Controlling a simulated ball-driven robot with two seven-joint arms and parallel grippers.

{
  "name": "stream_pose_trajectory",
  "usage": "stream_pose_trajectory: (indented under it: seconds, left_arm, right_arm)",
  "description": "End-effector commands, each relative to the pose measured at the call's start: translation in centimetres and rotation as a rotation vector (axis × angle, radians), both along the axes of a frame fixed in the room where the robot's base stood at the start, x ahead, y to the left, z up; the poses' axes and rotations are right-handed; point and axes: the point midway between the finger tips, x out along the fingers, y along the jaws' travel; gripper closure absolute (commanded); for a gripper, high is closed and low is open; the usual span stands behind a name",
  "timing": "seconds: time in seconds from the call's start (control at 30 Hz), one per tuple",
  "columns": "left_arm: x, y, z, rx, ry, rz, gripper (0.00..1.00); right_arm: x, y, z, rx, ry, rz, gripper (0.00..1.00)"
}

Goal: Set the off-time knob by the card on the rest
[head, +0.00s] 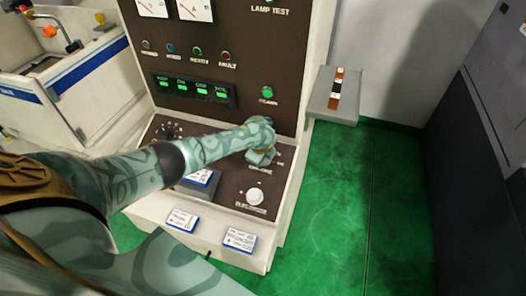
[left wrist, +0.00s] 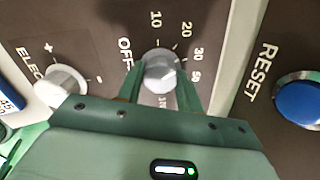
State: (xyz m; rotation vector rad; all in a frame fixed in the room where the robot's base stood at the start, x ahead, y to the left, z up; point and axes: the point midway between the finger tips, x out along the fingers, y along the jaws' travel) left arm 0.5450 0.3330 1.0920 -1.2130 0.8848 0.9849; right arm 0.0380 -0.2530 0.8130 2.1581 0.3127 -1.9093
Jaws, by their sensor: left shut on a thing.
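The off-time knob (left wrist: 161,72) is a grey faceted knob in the left wrist view. The scale around it reads 10, 20, 30, 50 and a further, partly covered number; its label is partly hidden. My left gripper (left wrist: 160,90) is shut on this knob, one finger on each side. In the head view my left gripper (head: 260,157) reaches down to the console, and its hand hides the knob. A white card with a blue edge (head: 203,177) lies on a dark raised rest (head: 197,190), left of the gripper; its writing is too small to read. My right gripper is out of view.
The white electrode knob (head: 254,196) stands in front of my gripper. Two more cards (head: 181,218) (head: 240,241) are on the console's front. A blue reset button (left wrist: 298,101) is right of the knob in the left wrist view. A grey shelf (head: 340,116) juts out at right.

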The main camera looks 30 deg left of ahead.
Motion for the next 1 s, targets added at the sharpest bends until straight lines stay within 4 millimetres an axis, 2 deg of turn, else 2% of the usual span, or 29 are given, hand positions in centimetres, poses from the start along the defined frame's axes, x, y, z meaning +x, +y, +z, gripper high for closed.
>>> stream_pose_trajectory:
  seconds: [0.1,0.5,1.0]
  left_arm:
    - [-0.3,-0.2,-0.1,-0.036,0.000,0.098,0.87]
    - [-0.3,-0.1,-0.3,-0.123,-0.021,0.346,0.87]
    - [-0.3,-0.1,-0.4,-0.151,-0.028,0.427,0.87]
  right_arm:
    - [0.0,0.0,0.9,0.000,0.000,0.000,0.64]
    - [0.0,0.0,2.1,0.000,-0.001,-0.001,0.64]
    - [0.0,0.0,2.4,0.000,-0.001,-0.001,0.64]
